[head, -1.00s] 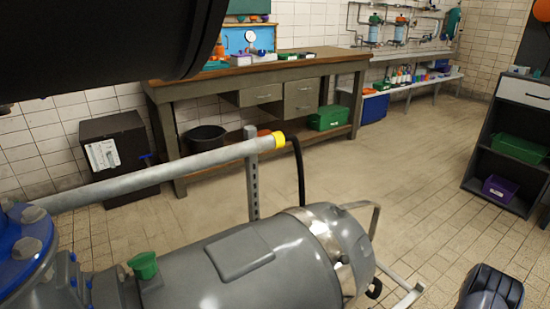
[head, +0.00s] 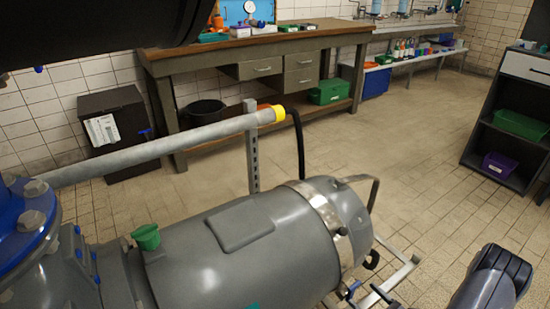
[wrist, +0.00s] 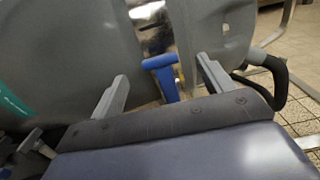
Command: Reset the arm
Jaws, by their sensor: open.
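My gripper (wrist: 160,88) shows in the wrist view with its two grey fingers spread apart. No object is held between them. A blue T-shaped handle (wrist: 160,63) shows between and beyond the fingers, in front of the grey motor housing (wrist: 85,45). I cannot tell how far the handle is from the fingertips. In the head view, part of my arm (head: 492,278) shows at the lower right, right of the grey motor housing (head: 265,240). The fingers do not show clearly there.
A grey pipe with a yellow end (head: 170,145) runs above the motor. A black hose (head: 299,145) and metal frame (head: 395,280) stand close by. A workbench (head: 260,48) and dark cabinet (head: 113,130) are behind, a dark shelf (head: 505,125) at right. The floor between (head: 400,140) is open.

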